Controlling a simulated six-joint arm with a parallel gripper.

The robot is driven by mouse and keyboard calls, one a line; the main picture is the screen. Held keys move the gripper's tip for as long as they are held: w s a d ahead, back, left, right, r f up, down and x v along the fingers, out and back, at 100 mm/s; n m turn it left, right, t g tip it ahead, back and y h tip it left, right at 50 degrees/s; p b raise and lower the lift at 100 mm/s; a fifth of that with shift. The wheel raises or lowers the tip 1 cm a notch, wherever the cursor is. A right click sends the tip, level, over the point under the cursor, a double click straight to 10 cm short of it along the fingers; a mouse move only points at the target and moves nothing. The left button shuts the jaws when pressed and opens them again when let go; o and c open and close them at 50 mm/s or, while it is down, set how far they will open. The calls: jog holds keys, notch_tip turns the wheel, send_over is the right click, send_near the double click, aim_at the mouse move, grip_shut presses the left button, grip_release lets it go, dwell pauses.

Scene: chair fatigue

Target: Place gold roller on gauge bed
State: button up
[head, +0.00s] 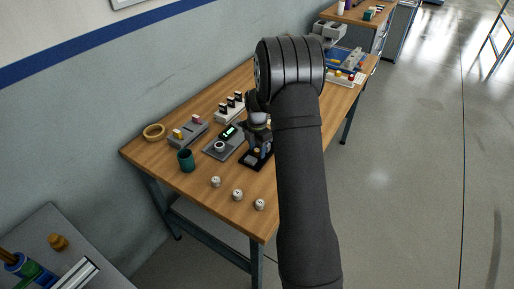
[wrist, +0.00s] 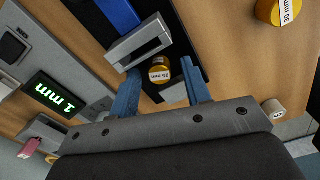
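A gold roller (wrist: 160,72) with a white label reading 35 mm shows in the wrist view, between two metal blocks (wrist: 140,43) on a dark bed. The dark bed (head: 250,163) also shows in the head view, below my gripper (head: 258,139). In the wrist view, the two blue fingers of my gripper (wrist: 160,93) stand well apart, with the roller's label between and slightly beyond them. I see gaps on both sides of the roller. Whether the roller rests fully on the bed cannot be told. A gauge display (wrist: 52,94) glows green and reads 1 mm.
Another gold roller (wrist: 278,10), labelled 50 mm, and a pale roller (wrist: 273,108) stand on the wood. In the head view, three small pale-topped pieces (head: 237,195) line the table's front. My arm hides the table's right.

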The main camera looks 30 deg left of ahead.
aim_at(257, 150)
notch_tip(257, 150, up, 12)
jog(key=shift+r, duration=0.15)
dwell(0.4)
notch_tip(257, 150, down, 12)
jog(key=shift+f, duration=0.1)
notch_tip(257, 150, up, 3)
jog(key=shift+r, duration=0.55)
dwell(0.3)
